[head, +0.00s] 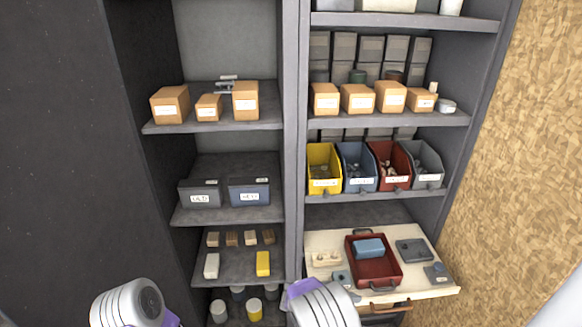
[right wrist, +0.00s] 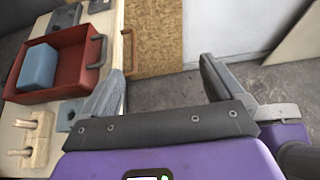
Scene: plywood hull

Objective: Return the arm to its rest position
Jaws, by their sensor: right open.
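My right gripper (right wrist: 165,78) shows in the right wrist view with its two grey fingers spread wide and nothing between them. Its left finger appears close to the edge of the pale pull-out board (right wrist: 104,22); I cannot tell whether they touch. In the head view a white and purple part of my right arm is at the bottom centre, in front of the shelving; its fingers are hidden there. A similar part of my left arm is at the bottom left, and the left gripper's fingers are out of sight.
The board (head: 325,240) carries a red tray (head: 375,281) holding a blue block (head: 369,247), plus wooden and grey fixtures. Shelves above hold cardboard boxes (head: 357,98) and coloured bins (head: 323,168). Bare floor (right wrist: 165,105) lies beneath my right gripper. A chipboard wall (head: 515,170) stands right.

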